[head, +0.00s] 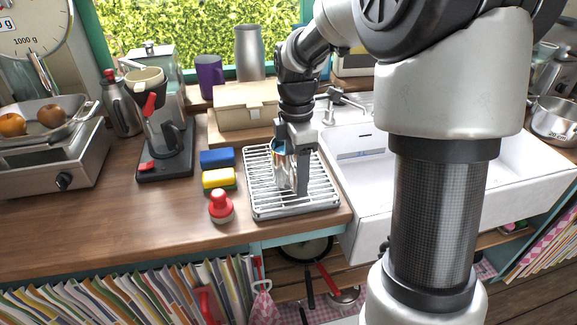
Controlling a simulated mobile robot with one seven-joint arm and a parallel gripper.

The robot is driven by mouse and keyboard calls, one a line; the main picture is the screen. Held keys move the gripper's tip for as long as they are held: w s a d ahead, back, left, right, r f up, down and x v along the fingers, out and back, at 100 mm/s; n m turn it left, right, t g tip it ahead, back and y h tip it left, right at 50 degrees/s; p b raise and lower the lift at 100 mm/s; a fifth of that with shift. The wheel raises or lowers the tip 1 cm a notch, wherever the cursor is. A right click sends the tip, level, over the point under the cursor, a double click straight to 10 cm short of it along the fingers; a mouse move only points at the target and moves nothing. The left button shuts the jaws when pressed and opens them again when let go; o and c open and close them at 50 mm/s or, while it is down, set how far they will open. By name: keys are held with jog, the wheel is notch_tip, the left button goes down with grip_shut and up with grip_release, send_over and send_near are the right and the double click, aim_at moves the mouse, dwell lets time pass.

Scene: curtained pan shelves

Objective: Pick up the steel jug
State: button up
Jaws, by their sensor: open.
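A small shiny steel jug (282,176) appears to stand on the wire dish rack (265,207) in the head view, largely covered by my gripper. My gripper (293,184) points down over the rack with its fingers open, right at the jug. One finger is in front of or beside the jug's right side. I cannot tell whether the fingers touch it. The jug's handle and rim are not clear.
A blue sponge (217,158), a yellow sponge (219,178) and a red-topped brush (221,206) lie left of the rack. A cardboard box (246,108) stands behind, with a purple mug (210,76) and tall steel vessel (249,54). The white sink (450,190) is right.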

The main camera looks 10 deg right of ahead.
jog(key=shift+f, duration=0.9)
grip_shut()
jog(key=shift+s, duration=0.1)
